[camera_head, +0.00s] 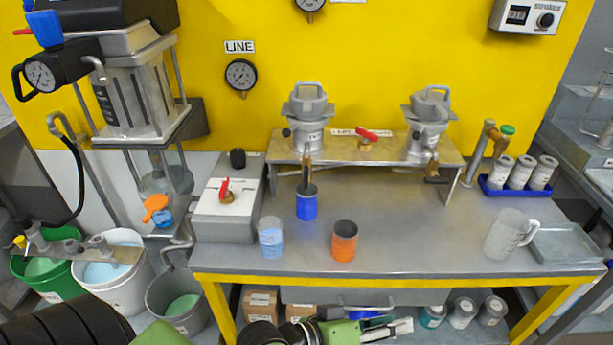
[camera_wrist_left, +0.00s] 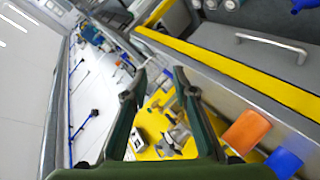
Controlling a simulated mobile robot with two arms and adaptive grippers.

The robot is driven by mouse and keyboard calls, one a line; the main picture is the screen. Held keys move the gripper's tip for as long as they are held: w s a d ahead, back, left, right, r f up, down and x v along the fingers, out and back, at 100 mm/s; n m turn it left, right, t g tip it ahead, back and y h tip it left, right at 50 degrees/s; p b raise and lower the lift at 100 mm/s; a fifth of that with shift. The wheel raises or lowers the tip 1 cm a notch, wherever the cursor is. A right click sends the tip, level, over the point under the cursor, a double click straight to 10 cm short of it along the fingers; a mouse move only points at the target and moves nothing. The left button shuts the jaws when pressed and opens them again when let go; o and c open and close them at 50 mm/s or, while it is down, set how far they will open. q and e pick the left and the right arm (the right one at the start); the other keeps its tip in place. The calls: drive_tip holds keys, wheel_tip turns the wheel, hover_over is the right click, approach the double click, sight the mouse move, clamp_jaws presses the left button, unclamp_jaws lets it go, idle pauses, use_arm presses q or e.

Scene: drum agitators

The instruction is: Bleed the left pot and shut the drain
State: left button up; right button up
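The left pot (camera_head: 308,120), a grey metal filter pot with a clamped lid, stands on a raised metal stand (camera_head: 452,157). A brown and dark drain fitting (camera_head: 306,178) hangs below it, above a blue cup (camera_head: 307,206). I cannot tell whether the drain is open. A matching right pot (camera_head: 428,120) stands on the stand, with a dark handle beneath it. A red lever (camera_head: 367,134) sits between the pots. My left gripper (camera_head: 398,328) is low, in front of the table's edge. In the wrist view the left gripper (camera_wrist_left: 157,85) is open and empty. My right gripper is not in view.
An orange cup (camera_head: 344,242) and a clear cup of blue liquid (camera_head: 271,239) stand near the table's front. A clear jug (camera_head: 506,238) and grey tray (camera_head: 565,243) are at the right. A red-levered box (camera_head: 226,205) is at the left. The table's right middle is clear.

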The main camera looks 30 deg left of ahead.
use_arm(q)
drive_tip(key=w+a+r+n+t+h, duration=0.1)
drive_tip(key=w+r+n+t, duration=0.2)
drive_tip(key=r, duration=0.5)
drive_tip(key=w+r+n+t+h, duration=0.1)
drive_tip(key=r+n+t, duration=0.35)
drive_tip(key=r, duration=0.35)
drive_tip(key=w+a+r+n+t+y, duration=0.3)
drive_tip(key=a+r+n+t+y, duration=0.2)
drive_tip(key=a+n+y, duration=0.65)
drive_tip(key=n+g+y, duration=0.8)
drive_tip(key=n, duration=1.3)
approach(306, 174)
drive_tip(key=shift+m, duration=0.3)
drive_tip(key=p+x, duration=0.2)
drive_tip(key=x, duration=0.9)
drive_tip(key=shift+f, duration=0.1)
clamp_jaws()
